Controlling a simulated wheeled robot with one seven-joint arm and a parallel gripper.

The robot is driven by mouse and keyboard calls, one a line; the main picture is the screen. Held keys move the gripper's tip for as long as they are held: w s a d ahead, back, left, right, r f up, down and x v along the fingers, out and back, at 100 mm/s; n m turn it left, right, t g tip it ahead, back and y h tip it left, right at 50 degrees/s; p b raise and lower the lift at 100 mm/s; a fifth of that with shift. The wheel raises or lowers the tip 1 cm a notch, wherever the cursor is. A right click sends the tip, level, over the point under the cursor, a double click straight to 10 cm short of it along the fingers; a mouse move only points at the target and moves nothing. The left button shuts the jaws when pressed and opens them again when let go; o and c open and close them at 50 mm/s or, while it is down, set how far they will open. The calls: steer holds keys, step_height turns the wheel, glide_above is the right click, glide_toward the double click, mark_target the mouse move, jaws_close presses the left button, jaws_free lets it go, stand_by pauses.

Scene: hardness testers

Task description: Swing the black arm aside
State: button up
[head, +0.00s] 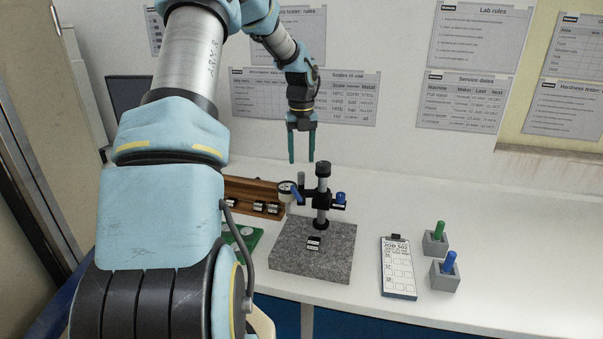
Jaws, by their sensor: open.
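A tester stand with a grey column (321,203) and black caps rises from a speckled grey granite block (318,250). A black arm (311,198) crosses the column. A round dial (285,188) and a blue lever show at its left end, and a blue knob (341,197) is at its right. My gripper (302,160) hangs above and behind the stand in the picture, fingers pointing down. Its two green fingers are apart with nothing between them. It appears clear of the black arm, though the depth gap is hard to judge.
A small dark block (314,242) lies on the granite. A wooden case (243,190) with metal pieces and a green mat (243,237) are left. The far right table is clear.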

steer(key=shift+r+b, duration=0.35)
steer(key=shift+r, duration=1.85)
steer(key=s+a+f+n, duration=0.1)
steer(key=s+a+n, duration=0.2)
steer(key=s+n, duration=0.6)
steer(key=s+a+f+n+t, duration=0.1)
steer(key=s+a+n, duration=0.3)
steer(key=s+n, duration=0.5)
steer(key=s+a+f+n, duration=0.2)
steer(key=s+a+n, duration=0.2)
steer(key=s+n, duration=0.5)
steer(key=n, duration=0.6)
steer(key=shift+t, duration=0.3)
steer(key=shift+o, duration=0.3)
steer(key=shift+a, duration=0.1)
